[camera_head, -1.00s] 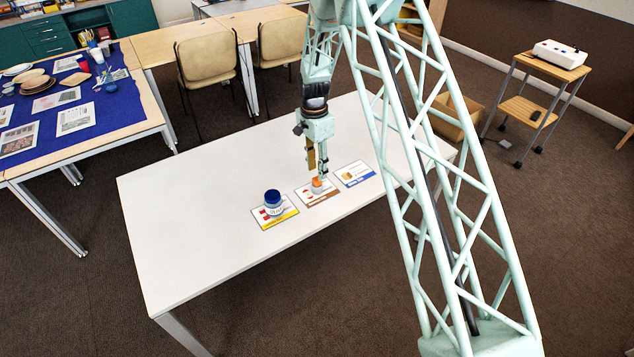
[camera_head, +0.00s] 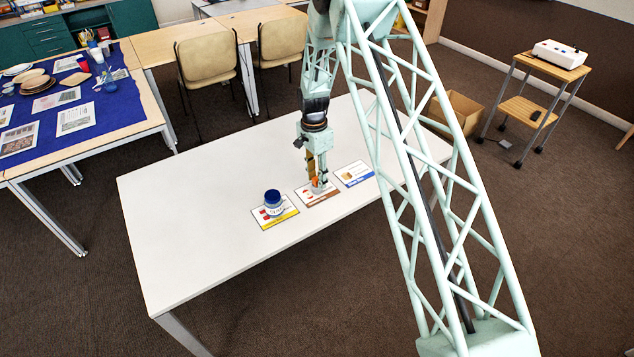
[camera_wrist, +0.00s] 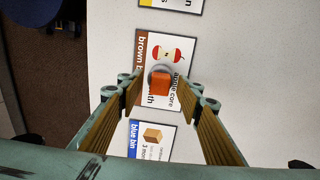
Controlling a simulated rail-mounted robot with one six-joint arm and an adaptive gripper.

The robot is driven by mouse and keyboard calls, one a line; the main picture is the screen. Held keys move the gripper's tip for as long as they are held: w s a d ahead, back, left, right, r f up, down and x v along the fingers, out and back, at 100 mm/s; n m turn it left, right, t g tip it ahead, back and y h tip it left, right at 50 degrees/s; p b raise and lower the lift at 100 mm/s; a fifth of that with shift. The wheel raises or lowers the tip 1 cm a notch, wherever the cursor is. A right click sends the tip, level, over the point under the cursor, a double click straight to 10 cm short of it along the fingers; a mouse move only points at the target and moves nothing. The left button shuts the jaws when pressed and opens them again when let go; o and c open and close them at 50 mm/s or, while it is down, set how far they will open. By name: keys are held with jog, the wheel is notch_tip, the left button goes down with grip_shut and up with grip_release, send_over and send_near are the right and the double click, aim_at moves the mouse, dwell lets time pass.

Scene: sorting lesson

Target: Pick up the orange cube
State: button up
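The orange cube (camera_wrist: 160,84) shows on a small grey round base (camera_wrist: 161,71) that stands on the brown bin card (camera_wrist: 177,46). In the head view the cube (camera_head: 314,183) is partly hidden by my gripper. My gripper (camera_wrist: 160,110) is open, with its two fingers apart on either side of the cube's line in the wrist view. In the head view my gripper (camera_head: 317,178) points down at the cube and is very close to it. I cannot tell whether the fingers touch it.
A jar with a blue lid (camera_head: 272,199) stands on the yellow-edged card (camera_head: 288,217) to the left. A blue bin card (camera_head: 354,174) lies to the right. The white table (camera_head: 190,230) is clear on its left side.

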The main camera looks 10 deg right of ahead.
jog(key=shift+c, duration=0.5)
jog(key=c, duration=0.7)
jog(key=shift+r, duration=0.2)
jog(key=shift+r, duration=1.6)
jog(key=s+a+r, duration=0.1)
jog(key=s, duration=1.5)
jog(key=shift+r+b, duration=0.15)
jog(key=shift+b, duration=0.15)
